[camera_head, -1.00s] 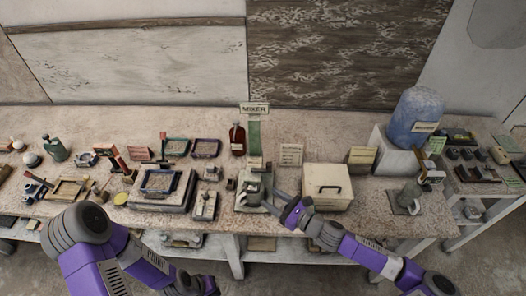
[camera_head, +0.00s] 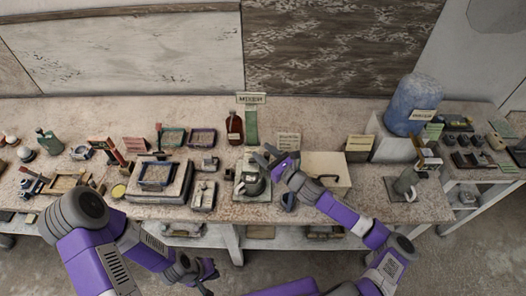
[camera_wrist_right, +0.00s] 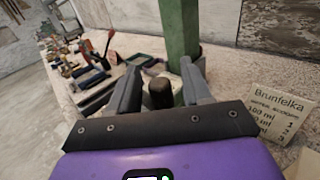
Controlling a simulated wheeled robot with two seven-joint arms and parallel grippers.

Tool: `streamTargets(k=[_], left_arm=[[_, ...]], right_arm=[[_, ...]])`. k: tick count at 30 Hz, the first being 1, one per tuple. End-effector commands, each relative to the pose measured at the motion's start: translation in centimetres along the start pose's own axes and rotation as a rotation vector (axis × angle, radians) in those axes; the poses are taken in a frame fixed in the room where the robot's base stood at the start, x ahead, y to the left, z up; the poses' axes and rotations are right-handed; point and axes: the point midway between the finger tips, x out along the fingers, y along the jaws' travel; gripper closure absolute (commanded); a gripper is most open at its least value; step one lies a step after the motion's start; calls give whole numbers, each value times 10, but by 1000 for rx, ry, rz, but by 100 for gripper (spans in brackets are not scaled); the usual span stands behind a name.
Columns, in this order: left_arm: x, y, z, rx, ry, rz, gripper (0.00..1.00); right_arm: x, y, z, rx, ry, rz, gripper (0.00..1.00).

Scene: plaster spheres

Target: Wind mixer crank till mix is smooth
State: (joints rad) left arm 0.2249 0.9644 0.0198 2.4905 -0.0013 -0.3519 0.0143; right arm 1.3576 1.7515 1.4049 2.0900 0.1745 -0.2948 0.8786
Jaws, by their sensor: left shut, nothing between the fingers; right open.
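The mixer stands at the middle of the bench, with a green post (camera_head: 251,127) under a sign (camera_head: 251,98) and a dark grey pot (camera_head: 252,184) at its foot. My right gripper (camera_head: 266,156) is open above the pot, in front of the post. In the right wrist view a dark brown knob (camera_wrist_right: 160,94), which looks like the crank's handle, shows between the open fingers (camera_wrist_right: 158,70); contact cannot be told. The green post (camera_wrist_right: 180,38) rises behind it. The mix inside the pot cannot be seen. My left gripper (camera_head: 207,274) is shut and empty, low before the bench.
A cream box (camera_head: 328,172) stands right of the mixer, partly behind my right arm. A dark red bottle (camera_head: 234,128) is behind left. A label card (camera_wrist_right: 268,110) stands close right of my right gripper. Trays and small tools crowd the bench's left; a blue jug (camera_head: 413,105) stands right.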

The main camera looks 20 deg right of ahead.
Motion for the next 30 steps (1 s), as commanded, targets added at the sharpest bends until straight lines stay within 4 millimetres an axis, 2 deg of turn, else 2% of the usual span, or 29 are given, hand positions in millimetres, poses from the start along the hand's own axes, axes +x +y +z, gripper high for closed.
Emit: streamTargets(k=[4, 12, 14, 22, 30], left_arm=[[0, 0, 0, 0, 0, 0, 100], [0, 0, 0, 0, 0, 0, 100], [0, 0, 0, 0, 0, 0, 100], [0, 0, 0, 0, 0, 0, 100], [0, 0, 0, 0, 0, 0, 100]], right_arm=[[8, 0, 0, 0, 0, 0, 51], [9, 0, 0, -1, 0, 0, 51], [9, 0, 0, -1, 1, 0, 59], [9, 0, 0, -1, 1, 0, 100], [10, -1, -1, -4, 2, 23, 100]])
